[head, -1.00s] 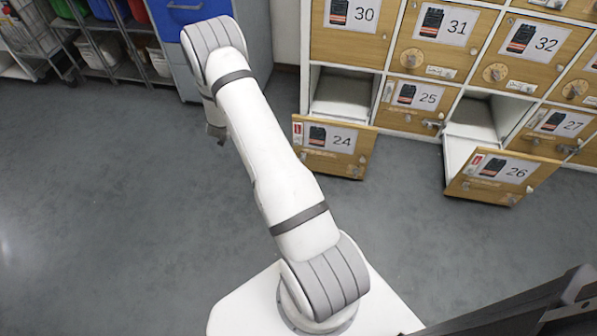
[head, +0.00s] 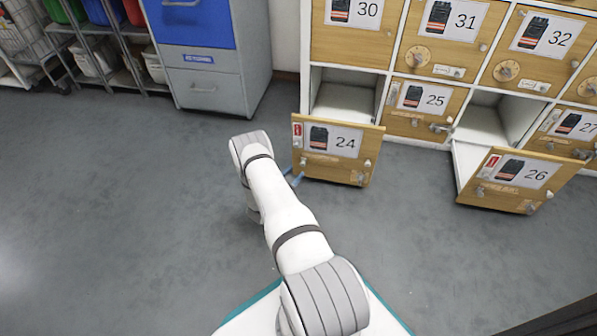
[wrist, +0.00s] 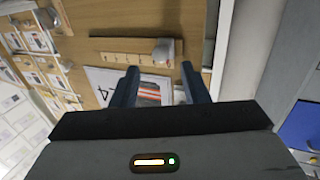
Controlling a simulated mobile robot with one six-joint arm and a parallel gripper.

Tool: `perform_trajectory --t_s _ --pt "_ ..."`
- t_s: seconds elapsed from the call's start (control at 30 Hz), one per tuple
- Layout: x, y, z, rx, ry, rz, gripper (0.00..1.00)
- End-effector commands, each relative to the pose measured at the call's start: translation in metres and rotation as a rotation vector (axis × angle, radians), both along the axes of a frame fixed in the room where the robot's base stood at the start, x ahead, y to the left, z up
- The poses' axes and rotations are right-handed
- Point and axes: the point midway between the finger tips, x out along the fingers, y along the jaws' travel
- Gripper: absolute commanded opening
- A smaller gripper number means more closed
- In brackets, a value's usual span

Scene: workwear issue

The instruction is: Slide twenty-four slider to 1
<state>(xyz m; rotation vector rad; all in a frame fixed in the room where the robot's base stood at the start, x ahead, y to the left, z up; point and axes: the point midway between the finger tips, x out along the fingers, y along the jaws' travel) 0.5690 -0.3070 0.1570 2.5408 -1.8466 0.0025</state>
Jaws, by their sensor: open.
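The door numbered 24 (head: 337,172) stands open at the lower left of the locker wall, with a pale label and a small light slider strip (head: 320,160) below it. In the wrist view the slider is a wooden strip (wrist: 112,57) with a grey-white knob (wrist: 163,50) towards its right end. My gripper (wrist: 162,80) is open, its two dark blue fingers apart in front of the door's label. The knob appears beyond the fingertips, between their lines, with nothing held. In the head view, my arm hides most of the gripper; a blue finger shows by the door's left edge.
The door numbered 26 (head: 515,200) also stands open at the right. Closed doors, including 25 (head: 424,100), fill the wall around them. A grey and blue cabinet (head: 215,90) stands to the left. The grey floor (head: 120,200) is clear on the left.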

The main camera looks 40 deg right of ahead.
Motion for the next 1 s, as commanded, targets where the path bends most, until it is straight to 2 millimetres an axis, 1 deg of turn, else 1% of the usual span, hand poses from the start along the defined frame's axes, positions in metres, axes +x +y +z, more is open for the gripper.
perform_trajectory --t_s 0.03,0.1,0.2,0.3,0.6,0.67,1.0 --pt "0.002 -0.009 -0.003 0.001 -0.002 -0.003 0.41" --pt "0.005 -0.019 -0.003 0.000 -0.001 -0.002 0.41" --pt "0.010 -0.030 -0.003 0.000 -0.001 -0.001 0.41" --pt "0.012 -0.037 -0.001 0.001 0.000 0.000 0.41" --pt "0.013 -0.040 0.000 0.002 0.002 0.001 0.41" --pt "0.013 -0.040 0.000 0.002 0.002 0.001 0.37" --pt "0.013 -0.040 0.000 0.002 0.002 0.000 0.09"
